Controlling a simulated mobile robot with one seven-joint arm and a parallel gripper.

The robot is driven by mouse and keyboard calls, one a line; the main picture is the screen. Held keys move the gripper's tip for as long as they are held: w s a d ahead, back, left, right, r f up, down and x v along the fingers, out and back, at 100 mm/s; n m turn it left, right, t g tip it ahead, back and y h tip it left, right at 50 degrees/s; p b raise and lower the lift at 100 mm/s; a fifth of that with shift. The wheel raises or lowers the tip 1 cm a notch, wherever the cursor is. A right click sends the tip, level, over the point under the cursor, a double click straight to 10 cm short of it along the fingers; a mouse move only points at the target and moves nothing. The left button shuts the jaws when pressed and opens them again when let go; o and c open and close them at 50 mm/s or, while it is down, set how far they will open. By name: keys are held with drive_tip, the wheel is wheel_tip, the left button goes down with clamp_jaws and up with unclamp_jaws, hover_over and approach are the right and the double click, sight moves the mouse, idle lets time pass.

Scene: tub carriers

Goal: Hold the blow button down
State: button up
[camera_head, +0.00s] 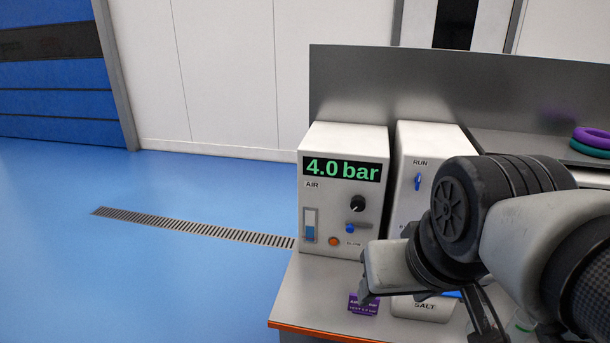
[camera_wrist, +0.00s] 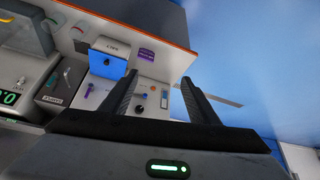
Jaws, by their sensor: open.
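The white air unit (camera_head: 325,196) stands on the bench, its green display reading 4.0 bar. The round orange button (camera_head: 333,241), beside the small BLOW lettering, is low on its front; a small orange spot also shows in the wrist view (camera_wrist: 152,88). A black knob (camera_head: 357,204) and a small blue knob (camera_head: 350,229) sit above and to the right of the button. In the wrist view my gripper (camera_wrist: 160,76) is open, with the unit's front visible between and beyond its fingers. Nothing is between the fingers. In the head view the hand is right of the button, clear of it.
A second white unit with a RUN switch (camera_head: 418,182) stands to the right, partly hidden by my arm. A purple label (camera_head: 363,304) lies in front of the air unit. A SALT container (camera_head: 424,306) is close by. Rings (camera_head: 592,136) lie at right. Floor left of the bench is clear.

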clamp_jaws()
idle(1.6)
